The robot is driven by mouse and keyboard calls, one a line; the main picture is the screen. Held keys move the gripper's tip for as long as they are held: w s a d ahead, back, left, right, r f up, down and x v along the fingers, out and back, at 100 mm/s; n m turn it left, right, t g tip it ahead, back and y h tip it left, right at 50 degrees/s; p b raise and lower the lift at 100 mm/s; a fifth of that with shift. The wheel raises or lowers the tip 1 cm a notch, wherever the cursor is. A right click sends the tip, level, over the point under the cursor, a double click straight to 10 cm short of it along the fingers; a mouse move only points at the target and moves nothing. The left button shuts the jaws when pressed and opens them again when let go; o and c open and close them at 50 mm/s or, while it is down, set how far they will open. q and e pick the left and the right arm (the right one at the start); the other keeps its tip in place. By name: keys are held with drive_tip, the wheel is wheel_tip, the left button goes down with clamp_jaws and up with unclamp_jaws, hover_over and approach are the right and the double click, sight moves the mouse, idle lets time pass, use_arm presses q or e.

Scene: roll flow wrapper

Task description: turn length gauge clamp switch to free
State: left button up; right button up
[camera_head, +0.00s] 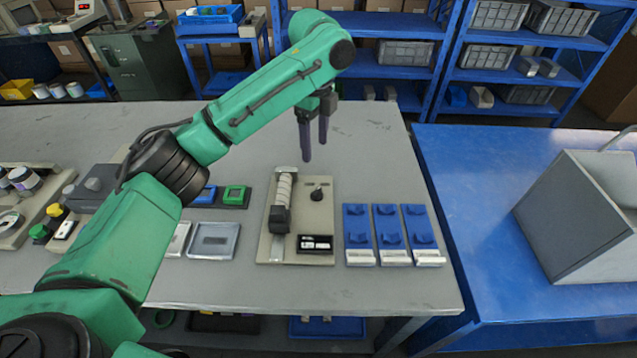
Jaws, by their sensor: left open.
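The length gauge (259,236) is a beige plate lying on the grey table. On it are a ribbed white roller with a black block (281,217), a black label window (315,243) and a small black clamp switch (317,193) at the upper right. The switch is too small to tell its setting. My left gripper (315,150) hangs above the table, behind and above the gauge. Its two dark fingers point down, apart and empty, touching nothing. My right gripper is not in view.
Blue holders (388,236) stand right of the gauge. A clear tray (213,241) and a green-framed block (236,194) lie to its left. A blue table (470,180) with a grey bin (570,215) is at the right. The grey table (370,140) is clear behind the gauge.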

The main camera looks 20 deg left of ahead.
use_arm(q)
approach(316, 190)
drive_tip(key=shift+s+f, duration=0.2)
wheel_tip(316, 190, down, 8)
drive_tip(key=shift+w+f+p, duration=0.1)
drive_tip(key=shift+w+p, duration=0.05)
drive_tip(key=shift+p, duration=0.2)
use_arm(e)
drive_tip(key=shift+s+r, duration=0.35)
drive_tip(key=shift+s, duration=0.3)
use_arm(q)
clamp_jaws()
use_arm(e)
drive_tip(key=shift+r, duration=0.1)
